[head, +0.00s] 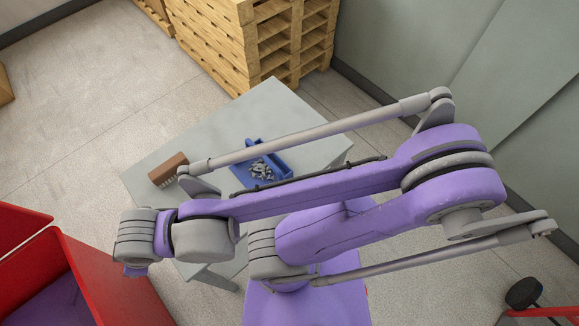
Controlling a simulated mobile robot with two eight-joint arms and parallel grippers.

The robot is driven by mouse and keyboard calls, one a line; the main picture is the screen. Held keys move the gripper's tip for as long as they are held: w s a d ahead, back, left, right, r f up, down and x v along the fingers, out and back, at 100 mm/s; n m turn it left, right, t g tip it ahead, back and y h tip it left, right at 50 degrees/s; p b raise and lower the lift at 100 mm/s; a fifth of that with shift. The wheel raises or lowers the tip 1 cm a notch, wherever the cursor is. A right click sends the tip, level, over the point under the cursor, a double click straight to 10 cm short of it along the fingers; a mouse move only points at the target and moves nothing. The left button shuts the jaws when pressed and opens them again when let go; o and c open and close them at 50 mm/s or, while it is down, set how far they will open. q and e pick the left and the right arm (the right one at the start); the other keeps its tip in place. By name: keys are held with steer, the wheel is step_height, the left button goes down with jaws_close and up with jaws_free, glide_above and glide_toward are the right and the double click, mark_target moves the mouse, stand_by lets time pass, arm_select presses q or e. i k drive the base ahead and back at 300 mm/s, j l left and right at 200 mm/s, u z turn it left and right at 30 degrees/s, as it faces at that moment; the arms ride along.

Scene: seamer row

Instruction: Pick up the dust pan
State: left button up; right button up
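The blue dust pan (279,160) lies on a grey table (272,105), holding several small grey scraps. My purple arm crosses in front of it and hides part of its near side. A brown brush (167,168) with pale bristles lies to its left on the same table. The arm in view reaches across from the right, and its wrist end is at the left, in front of the table's near left part and apart from the dust pan. No gripper fingers can be made out on it. No second arm's gripper shows.
Stacked wooden pallets (262,40) stand behind the table. An open red container (95,280) is at the lower left. A grey wall (450,60) is on the right. A dark round object (523,293) is at the lower right. Floor is clear left of the table.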

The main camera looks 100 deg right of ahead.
mark_target(263, 170)
steer(key=z, duration=3)
